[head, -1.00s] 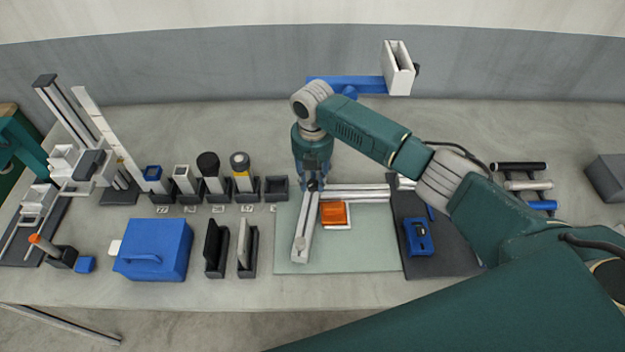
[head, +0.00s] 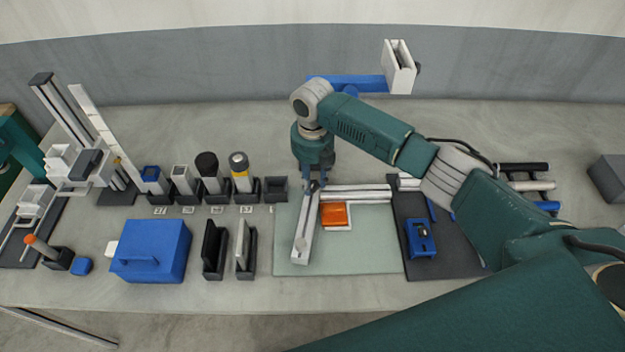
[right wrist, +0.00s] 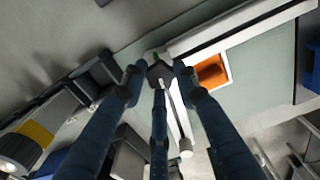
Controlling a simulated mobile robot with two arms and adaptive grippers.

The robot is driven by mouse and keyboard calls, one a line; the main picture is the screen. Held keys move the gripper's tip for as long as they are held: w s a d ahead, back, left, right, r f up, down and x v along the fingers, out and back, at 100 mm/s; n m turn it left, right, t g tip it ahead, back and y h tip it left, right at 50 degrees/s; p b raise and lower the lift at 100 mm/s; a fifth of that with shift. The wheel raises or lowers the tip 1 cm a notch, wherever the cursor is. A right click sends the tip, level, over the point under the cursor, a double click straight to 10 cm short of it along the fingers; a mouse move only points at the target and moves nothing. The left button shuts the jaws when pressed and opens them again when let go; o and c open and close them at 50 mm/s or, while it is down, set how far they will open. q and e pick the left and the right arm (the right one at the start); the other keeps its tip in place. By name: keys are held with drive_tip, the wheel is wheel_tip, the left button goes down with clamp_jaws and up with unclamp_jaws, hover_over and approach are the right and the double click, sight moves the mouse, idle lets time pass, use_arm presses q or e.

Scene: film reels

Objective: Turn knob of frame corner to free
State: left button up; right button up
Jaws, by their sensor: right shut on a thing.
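The frame corner is where a white bar running toward me (head: 306,230) meets a white bar running right (head: 355,192) on a pale green mat (head: 370,240). A small dark knob sits on this corner; in the right wrist view the knob (right wrist: 160,74) is between my fingertips, with a green spot just beyond it. My right gripper (head: 313,187) points down over the corner and is shut on the knob. Its blue fingers also show in the right wrist view (right wrist: 158,82). Which way the knob is turned cannot be told. My left gripper is not in view.
An orange square in a white tray (head: 334,215) lies inside the corner. A blue box (head: 150,252), black upright holders (head: 214,250) and a row of small holders (head: 276,189) stand left. A blue device (head: 420,238) lies on a dark mat at right.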

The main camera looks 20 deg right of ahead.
sight(313, 184)
drive_tip(key=shift+w+r, duration=0.15)
drive_tip(key=o, duration=1)
drive_tip(key=shift+o, duration=0.8)
wheel_tip(313, 184, up, 12)
